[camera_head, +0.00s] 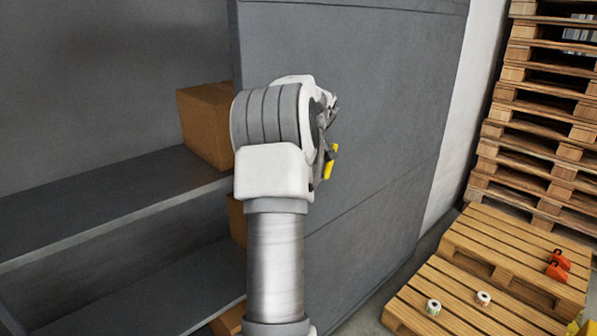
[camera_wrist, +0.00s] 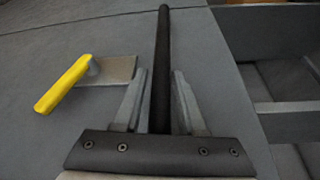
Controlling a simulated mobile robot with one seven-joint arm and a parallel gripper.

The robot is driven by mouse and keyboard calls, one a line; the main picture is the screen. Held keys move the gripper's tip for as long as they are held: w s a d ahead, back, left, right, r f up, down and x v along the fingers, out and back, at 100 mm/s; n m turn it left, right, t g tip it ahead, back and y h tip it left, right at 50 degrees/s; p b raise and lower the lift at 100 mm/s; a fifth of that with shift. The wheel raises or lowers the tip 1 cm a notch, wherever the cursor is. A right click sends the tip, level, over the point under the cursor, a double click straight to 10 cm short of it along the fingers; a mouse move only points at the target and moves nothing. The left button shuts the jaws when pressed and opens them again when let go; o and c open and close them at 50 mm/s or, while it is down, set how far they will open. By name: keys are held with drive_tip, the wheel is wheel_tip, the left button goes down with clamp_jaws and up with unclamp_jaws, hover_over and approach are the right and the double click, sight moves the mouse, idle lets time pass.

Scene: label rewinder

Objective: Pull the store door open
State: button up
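The store door (camera_head: 385,110) is a large grey panel in the head view. Its left edge stands beside open shelving, so part of the inside shows. A dark upright bar (camera_wrist: 162,40), which looks like the door's pull, runs up the door face in the wrist view. My gripper (camera_wrist: 160,74) has one finger on each side of this bar, with narrow gaps visible near the tips. In the head view my wrist hides most of the gripper and the bar. A yellow lever (camera_wrist: 62,84) on a grey plate (camera_wrist: 115,69) sits beside the bar; it also shows in the head view (camera_head: 331,162).
Grey shelves (camera_head: 100,205) with a cardboard box (camera_head: 205,125) lie left of the door. Stacked pallets (camera_head: 540,125) stand at right. Lower pallets (camera_head: 465,305) near the door hold label rolls (camera_head: 433,307) and orange items (camera_head: 558,264). A strip of floor is clear between.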

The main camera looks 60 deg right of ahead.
drive_tip(key=shift+o, duration=1)
drive_tip(key=p+v, duration=0.1)
drive_tip(key=v, duration=1.6)
drive_tip(key=shift+r, duration=0.2)
drive_tip(key=shift+a, duration=0.1)
